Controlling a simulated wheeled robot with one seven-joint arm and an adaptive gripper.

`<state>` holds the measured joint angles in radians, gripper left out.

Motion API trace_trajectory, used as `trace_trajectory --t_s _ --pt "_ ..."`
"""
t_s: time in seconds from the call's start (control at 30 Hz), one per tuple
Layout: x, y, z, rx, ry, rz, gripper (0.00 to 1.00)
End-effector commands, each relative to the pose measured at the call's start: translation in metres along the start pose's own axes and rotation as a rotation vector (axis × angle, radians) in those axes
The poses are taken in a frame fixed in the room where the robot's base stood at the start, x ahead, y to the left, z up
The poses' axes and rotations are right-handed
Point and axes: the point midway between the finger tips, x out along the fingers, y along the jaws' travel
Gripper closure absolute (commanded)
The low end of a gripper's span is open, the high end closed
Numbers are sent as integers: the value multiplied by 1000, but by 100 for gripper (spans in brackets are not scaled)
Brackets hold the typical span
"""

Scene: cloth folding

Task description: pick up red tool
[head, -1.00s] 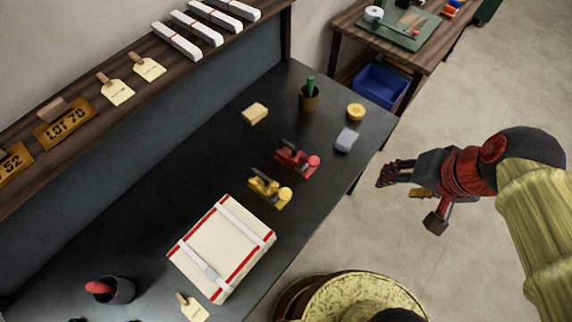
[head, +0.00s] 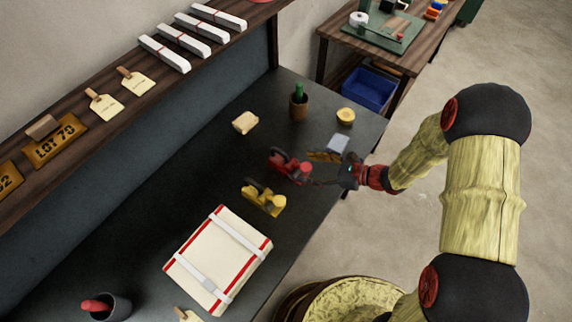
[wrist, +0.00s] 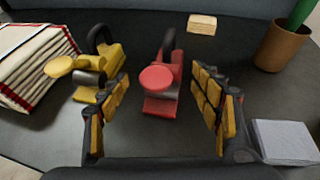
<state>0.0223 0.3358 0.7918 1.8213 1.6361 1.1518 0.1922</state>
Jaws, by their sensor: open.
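The red tool (head: 290,165) stands on the dark table, with a round red knob and a dark curved handle. In the wrist view the red tool (wrist: 163,85) is between and ahead of my two open fingers. My gripper (head: 318,170) is low over the table at the red tool's right side in the head view. My gripper (wrist: 160,120) is open and empty, its yellow-padded fingers on either side of the tool's near end.
A similar yellow tool (head: 263,198) stands close beside the red one, near my left finger in the wrist view. A grey block (head: 338,143) is near the other finger. A tan block (head: 245,122), a brown pot (head: 299,105) and a bound cloth stack (head: 218,262) surround them.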

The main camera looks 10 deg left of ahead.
Motion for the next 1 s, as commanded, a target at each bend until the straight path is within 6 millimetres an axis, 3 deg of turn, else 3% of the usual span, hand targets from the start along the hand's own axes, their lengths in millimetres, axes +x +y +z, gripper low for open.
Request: trace_trajectory --t_s 0.13,0.7,1.0 --pt "11 -2 -8 30 -6 -15 36" --pt "77 -11 -1 28 -5 -14 36" --pt "81 -12 0 28 -6 -16 36"
